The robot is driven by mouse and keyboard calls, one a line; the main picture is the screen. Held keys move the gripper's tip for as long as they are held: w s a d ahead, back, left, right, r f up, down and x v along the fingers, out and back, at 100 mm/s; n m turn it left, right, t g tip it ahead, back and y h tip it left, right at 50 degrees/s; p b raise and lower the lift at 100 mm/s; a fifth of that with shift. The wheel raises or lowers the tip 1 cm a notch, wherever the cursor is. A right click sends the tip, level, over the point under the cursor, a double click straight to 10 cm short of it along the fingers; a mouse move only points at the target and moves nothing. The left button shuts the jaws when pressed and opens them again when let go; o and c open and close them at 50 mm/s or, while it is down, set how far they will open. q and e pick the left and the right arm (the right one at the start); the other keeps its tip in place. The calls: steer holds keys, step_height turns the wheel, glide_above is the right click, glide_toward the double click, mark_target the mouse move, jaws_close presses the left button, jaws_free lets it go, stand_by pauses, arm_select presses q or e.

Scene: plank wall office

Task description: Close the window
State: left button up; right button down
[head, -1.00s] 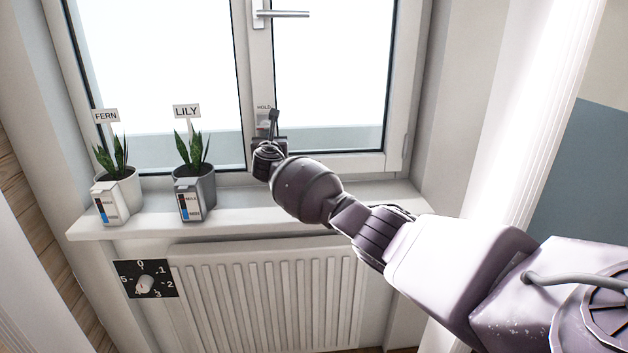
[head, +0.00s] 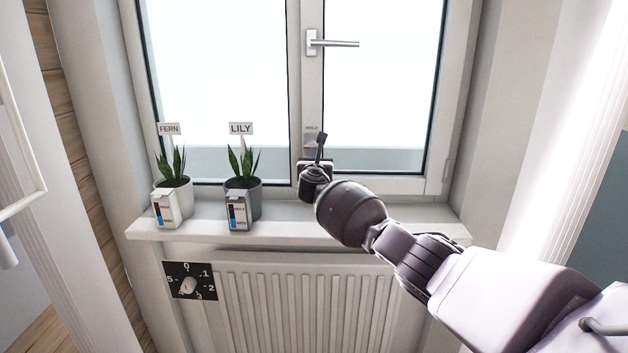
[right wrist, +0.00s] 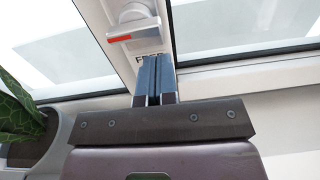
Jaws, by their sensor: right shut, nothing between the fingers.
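The window has a left pane (head: 220,80) and a right pane (head: 385,85) with a white upright (head: 311,90) between them. A lever handle (head: 338,44) sits high on the upright and points right, horizontal. Low on the upright is a small catch (right wrist: 133,25) with a red mark. A label reads HOLD (head: 312,128) in the head view; another, FREE, is partly covered in the right wrist view. My right gripper (head: 320,140) is shut and empty at the upright, just below the catch; its fingertips (right wrist: 155,62) also show in the wrist view. I cannot tell whether they touch.
A fern pot (head: 176,200) and a lily pot (head: 246,200) stand on the sill (head: 285,224), left of my right arm. Below are a radiator (head: 300,300) and a numbered dial (head: 190,283). A white rail (head: 22,205) is at the far left.

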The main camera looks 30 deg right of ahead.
arm_select(q)
steer(key=r+p, duration=0.3)
steer(key=shift+s+a+p, duration=0.3)
steer(key=shift+s, duration=0.05)
arm_select(e)
steer(key=v, duration=1)
steer(key=shift+s+f, duration=0.25)
steer(key=shift+f, duration=0.05)
arm_select(q)
steer(key=shift+w, duration=0.1)
